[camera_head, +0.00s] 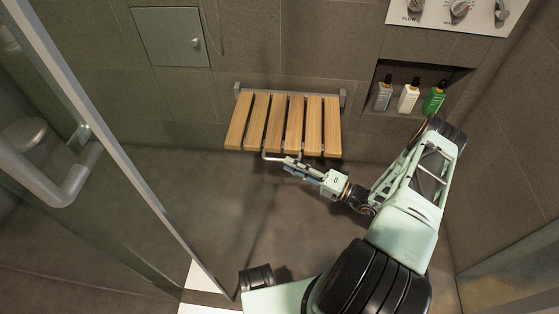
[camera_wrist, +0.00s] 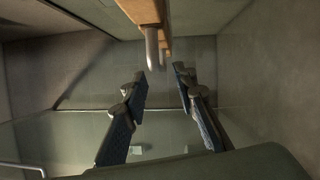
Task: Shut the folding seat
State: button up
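The folding seat (camera_head: 275,124) is a row of light wooden slats on a grey wall rail. It is down, sticking out from the tiled shower wall.
Several bottles (camera_head: 408,96) stand in a wall niche at the right, below a control panel (camera_head: 455,12). A glass door with a metal handle (camera_head: 65,190) is at the left. A small wall hatch (camera_head: 170,38) is upper left. The floor below the seat is clear.

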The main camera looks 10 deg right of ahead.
aim_at(279, 159)
jog(key=x, duration=0.5)
grip_shut()
dwell(0.3)
